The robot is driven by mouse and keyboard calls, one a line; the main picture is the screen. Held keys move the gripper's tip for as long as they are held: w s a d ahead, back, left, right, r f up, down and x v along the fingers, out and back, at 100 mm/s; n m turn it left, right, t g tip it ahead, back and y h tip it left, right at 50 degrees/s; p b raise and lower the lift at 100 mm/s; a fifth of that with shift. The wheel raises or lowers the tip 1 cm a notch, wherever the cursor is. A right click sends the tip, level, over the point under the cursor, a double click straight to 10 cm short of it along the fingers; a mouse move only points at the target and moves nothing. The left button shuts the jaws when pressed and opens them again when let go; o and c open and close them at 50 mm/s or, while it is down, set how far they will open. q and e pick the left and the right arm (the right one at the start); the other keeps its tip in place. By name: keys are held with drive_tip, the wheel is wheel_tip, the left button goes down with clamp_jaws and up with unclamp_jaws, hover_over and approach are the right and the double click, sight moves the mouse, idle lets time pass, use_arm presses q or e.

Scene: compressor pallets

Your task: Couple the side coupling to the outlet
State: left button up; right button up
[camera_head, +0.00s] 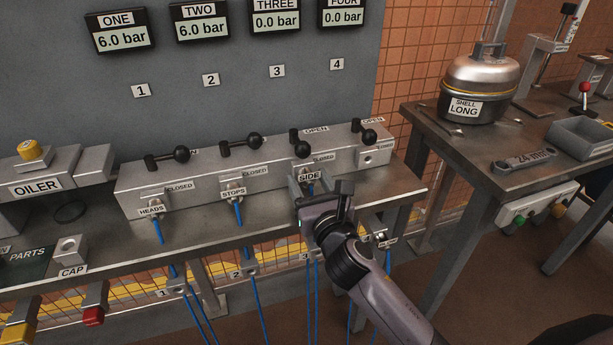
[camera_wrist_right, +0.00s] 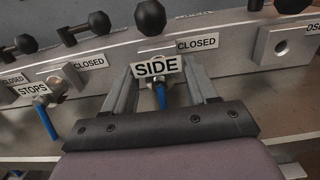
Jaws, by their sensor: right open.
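The side coupling, with a white SIDE tag (camera_head: 309,175) and a blue hose, is at the third outlet of the grey manifold (camera_head: 270,178). In the right wrist view the SIDE tag (camera_wrist_right: 157,67) partly hides the coupling and outlet, so I cannot tell whether it is fully seated. My right gripper (camera_head: 307,187) is open, its two fingers apart on either side of the coupling. The HEADS (camera_head: 152,210) and STOPS (camera_head: 233,193) couplings are at the first and second outlets. The fourth outlet (camera_wrist_right: 281,47) is a bare hole. My left gripper is out of view.
Black-knobbed levers (camera_head: 182,154) line the manifold top; the third (camera_head: 302,149) is by CLOSED. Gauges three (camera_head: 276,19) and four read 0.0 bar; one and two read 6.0. Another tagged coupling (camera_head: 383,239) hangs below the bench edge. A side table (camera_head: 500,160) stands right.

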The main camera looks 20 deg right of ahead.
sight(311, 185)
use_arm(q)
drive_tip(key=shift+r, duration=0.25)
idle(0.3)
use_arm(e)
clamp_jaws()
use_arm(q)
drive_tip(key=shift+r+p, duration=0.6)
drive_tip(key=shift+p, duration=0.25)
use_arm(e)
drive_tip(key=shift+s+d, duration=0.1)
drive_tip(key=shift+s, duration=2.9)
